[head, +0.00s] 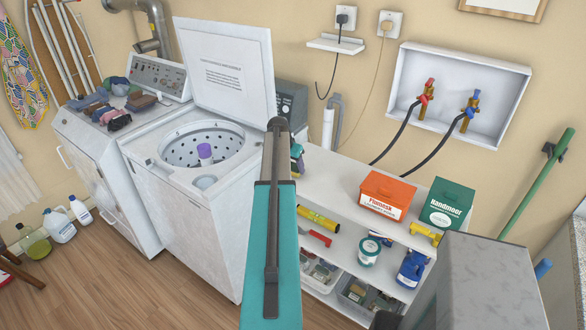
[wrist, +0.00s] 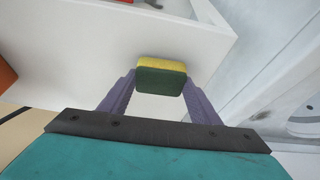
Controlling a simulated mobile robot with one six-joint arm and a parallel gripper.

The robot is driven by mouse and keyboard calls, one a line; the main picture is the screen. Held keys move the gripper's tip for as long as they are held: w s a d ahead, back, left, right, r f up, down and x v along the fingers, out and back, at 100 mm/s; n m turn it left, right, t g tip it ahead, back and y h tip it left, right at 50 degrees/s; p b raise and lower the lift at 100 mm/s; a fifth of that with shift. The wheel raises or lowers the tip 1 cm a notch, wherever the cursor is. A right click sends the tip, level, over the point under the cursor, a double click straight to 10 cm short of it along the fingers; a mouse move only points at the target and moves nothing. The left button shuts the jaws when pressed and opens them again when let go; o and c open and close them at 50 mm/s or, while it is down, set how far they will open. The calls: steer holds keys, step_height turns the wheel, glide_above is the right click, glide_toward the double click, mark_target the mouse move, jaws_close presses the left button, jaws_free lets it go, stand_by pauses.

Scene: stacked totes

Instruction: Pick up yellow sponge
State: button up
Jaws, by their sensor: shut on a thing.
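The yellow sponge (wrist: 161,64) has a dark green scouring side and shows in the wrist view, between the two purple-grey fingers of my gripper (wrist: 160,82). The fingers are shut on it, one at each short end. Behind the sponge is a white surface of the shelf unit (wrist: 90,45); I cannot tell whether the sponge touches it. In the head view my teal arm hides the gripper and the sponge.
The white shelf unit (head: 338,176) holds an orange box (head: 386,196), a green box (head: 447,205) and several bottles and tools. An open top-loading washer (head: 190,205) stands to its left. A grey stone-topped block (head: 500,262) is at the front right.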

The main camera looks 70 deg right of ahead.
steer(key=shift+r+b, duration=0.75)
steer(key=shift+r, duration=0.5)
steer(key=s+a+r+b, duration=0.1)
steer(key=s+a+b, duration=0.4)
steer(key=s+a, duration=0.6)
steer(key=shift+s+r, duration=0.2)
steer(key=shift+r, duration=0.2)
steer(key=shift+a, duration=0.1)
